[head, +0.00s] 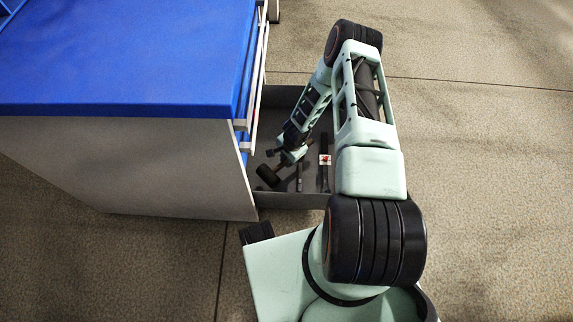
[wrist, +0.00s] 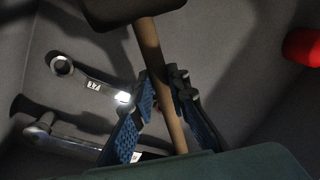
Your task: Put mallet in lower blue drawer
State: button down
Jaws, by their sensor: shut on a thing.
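The mallet has a dark head (head: 268,175) and a wooden handle. In the wrist view its wooden handle (wrist: 158,70) runs between my fingers, with the dark head at the top edge. My gripper (wrist: 163,90) is shut on the handle; in the head view it (head: 284,162) is down in the open drawer area. The open grey drawer (head: 300,200) sticks out to the right from the low part of the blue-topped cabinet (head: 120,60). Whether the mallet touches the drawer floor cannot be told.
A ring-ended wrench (wrist: 62,66) with a label and another shiny metal tool (wrist: 45,135) lie on the drawer floor. A red object (wrist: 303,47) is at the right in the wrist view. Blue drawer fronts rise just left of my arm. Open floor lies to the right.

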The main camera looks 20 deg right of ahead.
jog(key=shift+f+b, duration=0.65)
jog(key=shift+f, duration=1.15)
